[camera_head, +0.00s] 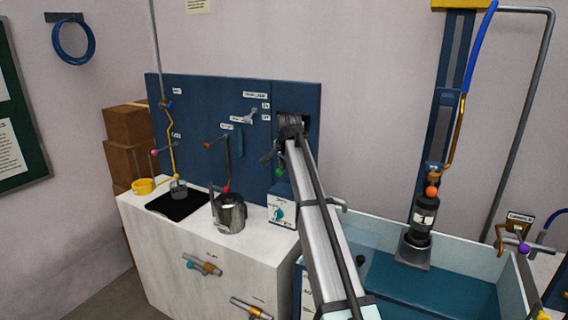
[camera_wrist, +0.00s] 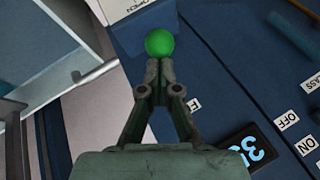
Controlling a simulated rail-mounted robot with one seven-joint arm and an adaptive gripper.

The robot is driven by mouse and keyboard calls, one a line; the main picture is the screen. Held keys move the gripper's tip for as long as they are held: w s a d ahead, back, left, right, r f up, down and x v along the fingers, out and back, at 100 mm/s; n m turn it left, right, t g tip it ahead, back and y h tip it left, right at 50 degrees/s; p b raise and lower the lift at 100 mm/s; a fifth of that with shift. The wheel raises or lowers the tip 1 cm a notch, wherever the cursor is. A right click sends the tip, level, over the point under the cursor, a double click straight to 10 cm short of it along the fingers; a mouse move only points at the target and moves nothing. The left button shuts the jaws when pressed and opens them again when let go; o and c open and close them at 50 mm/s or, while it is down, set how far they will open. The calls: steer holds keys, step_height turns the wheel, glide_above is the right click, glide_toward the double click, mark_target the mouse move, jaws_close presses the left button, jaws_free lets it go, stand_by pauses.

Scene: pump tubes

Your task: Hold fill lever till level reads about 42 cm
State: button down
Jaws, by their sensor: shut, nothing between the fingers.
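A green ball knob (camera_wrist: 160,42), the likely fill lever's end, sits right at my fingertips in the wrist view. It also shows in the head view (camera_head: 279,171), below my wrist at the blue panel. My gripper (camera_wrist: 160,64) is shut with nothing between its fingers. Its tips touch or nearly touch the ball; I cannot tell which. A dark display with blue digits (camera_wrist: 248,150) is partly covered by my gripper. A 3 shows, and the other digit looks like a 5 but is not clear. The lever's shaft is hidden.
The blue panel (camera_head: 190,110) carries more levers and labels. A metal jug (camera_head: 229,213) and a box with a teal dial (camera_head: 281,210) stand on the white counter. A blue-floored tank (camera_head: 450,290) with a pump column (camera_head: 424,218) stands at right.

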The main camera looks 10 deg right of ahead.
steer(key=shift+f, duration=0.1)
step_height(320, 180, down, 7)
steer(key=t+h+b, duration=0.2)
steer(key=t+b, duration=0.1)
steer(key=b, duration=0.4)
steer(key=shift+s+n+b, duration=0.2)
steer(key=shift+n+b, duration=0.15)
steer(key=shift+n, duration=0.05)
steer(key=shift+f, duration=0.15)
stand_by(1.1)
steer(key=shift+r, duration=0.2)
stand_by(2.7)
steer(key=d+r+v, duration=0.1)
steer(key=d+v, duration=0.1)
steer(key=v, duration=1.1)
steer(key=shift+a, duration=0.3)
